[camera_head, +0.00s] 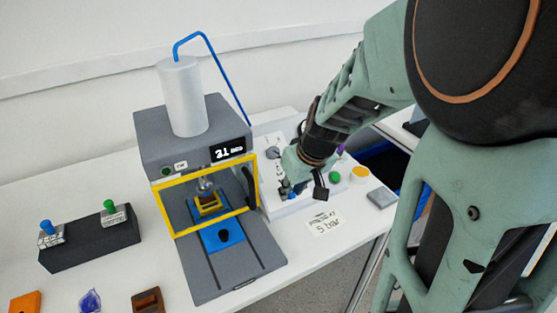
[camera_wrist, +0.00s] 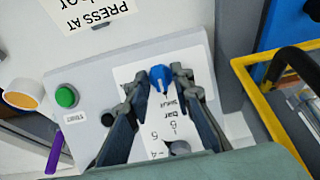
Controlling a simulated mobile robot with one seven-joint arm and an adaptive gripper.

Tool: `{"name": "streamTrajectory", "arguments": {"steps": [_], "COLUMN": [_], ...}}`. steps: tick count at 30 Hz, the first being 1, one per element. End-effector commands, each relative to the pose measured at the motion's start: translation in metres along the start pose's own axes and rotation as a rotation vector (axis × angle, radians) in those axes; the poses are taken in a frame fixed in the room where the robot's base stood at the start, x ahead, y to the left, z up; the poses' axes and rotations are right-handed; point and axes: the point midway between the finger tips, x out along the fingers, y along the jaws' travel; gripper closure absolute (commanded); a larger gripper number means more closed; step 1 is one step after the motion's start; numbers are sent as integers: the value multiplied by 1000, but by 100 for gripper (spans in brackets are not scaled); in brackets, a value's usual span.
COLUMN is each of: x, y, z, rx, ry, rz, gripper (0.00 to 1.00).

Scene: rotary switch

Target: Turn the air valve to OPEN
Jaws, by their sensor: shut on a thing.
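The air valve is a small blue knob (camera_wrist: 160,77) with a pale pointer line, on a white label plate of a light panel. A word beside it looks like "SHUT", upside down in the wrist view. My gripper (camera_wrist: 160,80) is shut on this knob, one finger on each side. In the head view my gripper (camera_head: 288,190) reaches down to the panel, and the arm and fingers mostly hide the knob. The pointer line seems to point toward the printed label, but its exact angle is hard to tell.
A dark knob (camera_wrist: 180,148) with bar markings sits on the same panel. A green START button (camera_wrist: 66,96) and a yellow-topped cylinder (camera_head: 360,173) are nearby. The grey press (camera_head: 180,137) with its yellow-framed guard (camera_head: 163,208) stands close to the left. A "5 bar" note (camera_head: 325,225) lies in front.

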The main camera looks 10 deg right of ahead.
Motion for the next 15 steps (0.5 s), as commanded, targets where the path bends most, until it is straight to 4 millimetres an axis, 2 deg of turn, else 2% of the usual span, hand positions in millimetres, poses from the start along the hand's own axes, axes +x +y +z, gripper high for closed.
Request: {"name": "streamTrajectory", "arguments": {"steps": [8,15], "x": [1,3], "y": [1,3], "z": [0,0], "rx": [69,233], "ry": [2,3], "rz": [-21,-72], "gripper": [100,100]}}
